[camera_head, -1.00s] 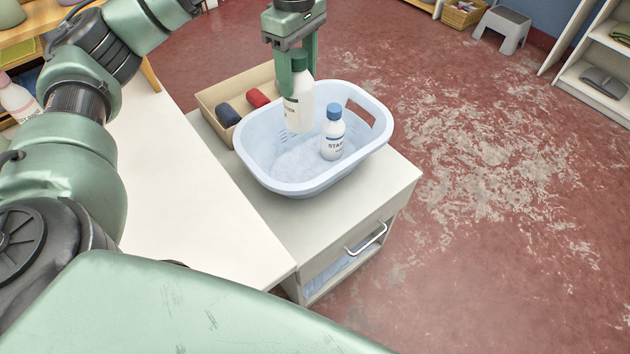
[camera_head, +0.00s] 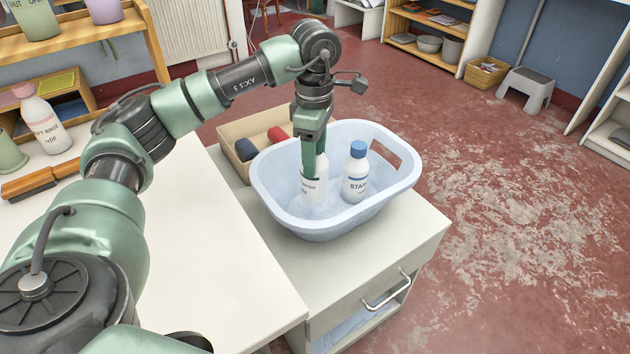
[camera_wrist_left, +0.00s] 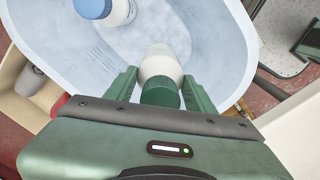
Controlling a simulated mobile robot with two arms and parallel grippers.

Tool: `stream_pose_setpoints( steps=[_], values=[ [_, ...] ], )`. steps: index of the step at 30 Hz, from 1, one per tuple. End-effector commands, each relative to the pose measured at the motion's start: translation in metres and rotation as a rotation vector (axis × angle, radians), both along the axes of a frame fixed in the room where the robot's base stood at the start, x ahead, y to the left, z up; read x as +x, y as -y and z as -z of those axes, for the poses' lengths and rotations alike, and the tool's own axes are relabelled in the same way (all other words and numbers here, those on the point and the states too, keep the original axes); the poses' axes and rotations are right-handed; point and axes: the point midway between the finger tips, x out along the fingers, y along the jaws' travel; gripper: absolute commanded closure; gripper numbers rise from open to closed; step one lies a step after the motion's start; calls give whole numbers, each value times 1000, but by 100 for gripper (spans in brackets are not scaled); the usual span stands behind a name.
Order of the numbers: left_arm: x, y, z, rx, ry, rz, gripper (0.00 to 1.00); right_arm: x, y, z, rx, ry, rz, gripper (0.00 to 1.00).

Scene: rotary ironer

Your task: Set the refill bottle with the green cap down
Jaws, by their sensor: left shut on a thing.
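The refill bottle with the green cap (camera_head: 315,188) is white and upright inside the pale blue basket (camera_head: 262,200), in its left part. Its green cap shows in the left wrist view (camera_wrist_left: 160,92), between the fingers. My left gripper (camera_head: 315,168) points down into the basket and is shut on this bottle. The bottle's base is low in the basket; I cannot tell whether it touches the bottom. A white bottle with a blue cap (camera_head: 356,172) stands just to its right, apart from it. My right gripper is not in view.
The basket stands on a white drawer cabinet (camera_head: 400,240). A cardboard box (camera_head: 228,133) with a dark blue and a red roll is behind it. A white table (camera_head: 210,250) lies left, with a pink-capped bottle (camera_head: 42,120). Open floor is at the right.

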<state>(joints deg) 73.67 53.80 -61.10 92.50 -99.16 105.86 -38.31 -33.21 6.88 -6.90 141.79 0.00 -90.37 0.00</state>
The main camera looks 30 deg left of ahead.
Motion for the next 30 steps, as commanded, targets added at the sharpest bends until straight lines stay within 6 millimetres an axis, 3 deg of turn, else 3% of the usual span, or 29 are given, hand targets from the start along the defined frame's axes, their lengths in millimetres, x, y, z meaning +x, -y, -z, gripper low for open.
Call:
stream_pose_setpoints(
  steps=[1,8,15,27,28,30],
  values=[
    [-1,0,10,0,-2,0,100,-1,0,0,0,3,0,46],
    [0,0,26,1,-1,1,100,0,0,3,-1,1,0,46],
    [-1,0,60,-1,-2,0,100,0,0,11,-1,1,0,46],
    [0,0,66,0,0,1,100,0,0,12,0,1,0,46],
    [0,0,66,0,0,1,40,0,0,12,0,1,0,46],
    [0,0,65,0,0,1,24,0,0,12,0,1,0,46]
  ],
)
